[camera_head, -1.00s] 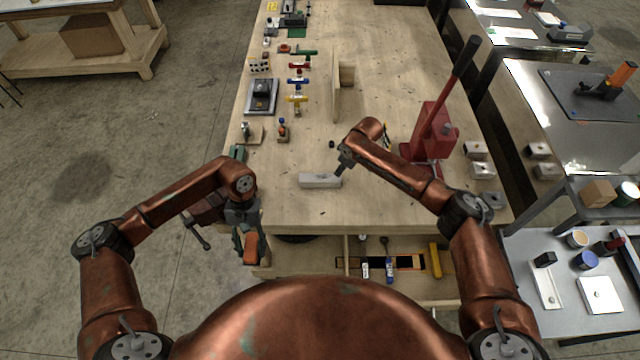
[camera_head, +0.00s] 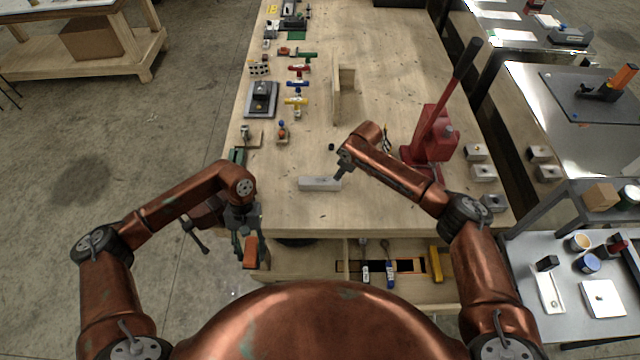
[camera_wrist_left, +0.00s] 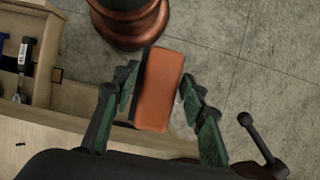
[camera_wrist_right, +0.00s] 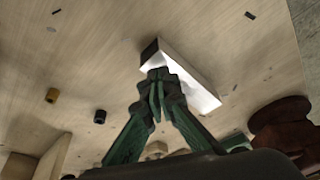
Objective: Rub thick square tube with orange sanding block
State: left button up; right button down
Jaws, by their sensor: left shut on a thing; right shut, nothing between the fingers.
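The thick square tube (camera_head: 317,184) is a short silvery bar with a dark open end, lying flat on the workbench near its front edge. It also shows in the right wrist view (camera_wrist_right: 190,76). My right gripper (camera_head: 339,178) is shut and empty, with its tips at the tube's right part. Whether they touch it I cannot tell. My left gripper (camera_head: 249,243) is shut on the orange sanding block (camera_wrist_left: 158,92), which has a dark backing. The block (camera_head: 251,252) hangs beyond the bench's front left edge, left of the tube.
A red arbor press (camera_head: 434,132) stands on the bench to the right. A wooden bracket (camera_head: 337,100) stands behind the tube. A vise (camera_head: 205,212) sits at the left front corner, close to my left arm. An open drawer (camera_head: 415,292) with tools is below the bench edge.

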pick_arm(q)
jog(key=shift+w, duration=0.1)
pick_arm(e)
jog(key=shift+w+f, duration=0.1)
pick_arm(q)
jog(key=shift+f, duration=0.3)
pick_arm(e)
jog(key=shift+f, duration=0.6)
jog(key=shift+r, duration=0.1)
